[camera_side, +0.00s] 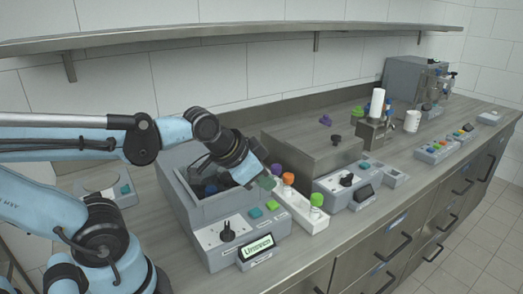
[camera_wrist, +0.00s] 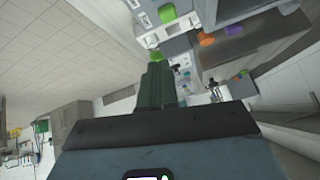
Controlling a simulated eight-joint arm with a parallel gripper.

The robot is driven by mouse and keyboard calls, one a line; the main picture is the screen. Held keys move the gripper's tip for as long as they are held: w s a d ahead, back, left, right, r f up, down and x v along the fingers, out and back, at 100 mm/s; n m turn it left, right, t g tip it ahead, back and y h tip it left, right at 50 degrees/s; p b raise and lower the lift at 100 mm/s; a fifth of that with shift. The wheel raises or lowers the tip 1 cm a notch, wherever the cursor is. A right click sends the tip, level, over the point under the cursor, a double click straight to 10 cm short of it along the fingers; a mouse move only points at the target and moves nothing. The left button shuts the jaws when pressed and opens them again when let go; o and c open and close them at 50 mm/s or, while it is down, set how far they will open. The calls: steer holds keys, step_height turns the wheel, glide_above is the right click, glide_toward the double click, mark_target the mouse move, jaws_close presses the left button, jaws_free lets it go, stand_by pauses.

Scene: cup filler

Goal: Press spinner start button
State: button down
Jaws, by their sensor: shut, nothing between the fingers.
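A grey machine, which looks like the spinner (camera_side: 188,215), has an open-topped chamber and a sloped front panel. The panel carries a black knob (camera_side: 227,231), a teal button (camera_side: 255,212), a green button (camera_side: 272,205) and a lit display (camera_side: 257,247) whose text I cannot read surely. Which button is start I cannot tell. My gripper (camera_side: 268,183) is shut and empty, pointing down to the right above the machine's right edge, apart from the buttons in the picture. In the wrist view its dark green fingers (camera_wrist: 158,84) lie together.
A white rack (camera_side: 300,208) with purple, orange and green caps stands right of the machine, close to my gripper. A second knobbed panel (camera_side: 335,187) and a steel block (camera_side: 312,150) stand beyond. A shelf (camera_side: 230,32) runs above. Further devices stand at the far right.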

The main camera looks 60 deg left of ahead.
mark_target(270, 206)
steer(key=w+a+r+m, duration=0.1)
steer(key=w+r+m+t, duration=0.1)
steer(key=m, duration=0.1)
steer(key=w+a+m, duration=0.1)
steer(key=m, duration=0.1)
steer(key=shift+w+a+r+y, duration=0.3)
steer(key=shift+a+r+y, duration=0.05)
steer(key=shift+r+y, duration=0.05)
steer(key=shift+f, duration=0.1)
steer(key=shift+f, duration=4.3)
steer(key=shift+f, duration=0.2)
steer(key=shift+f, duration=0.25)
steer(key=shift+f, duration=0.45)
steer(key=shift+r, duration=0.9)
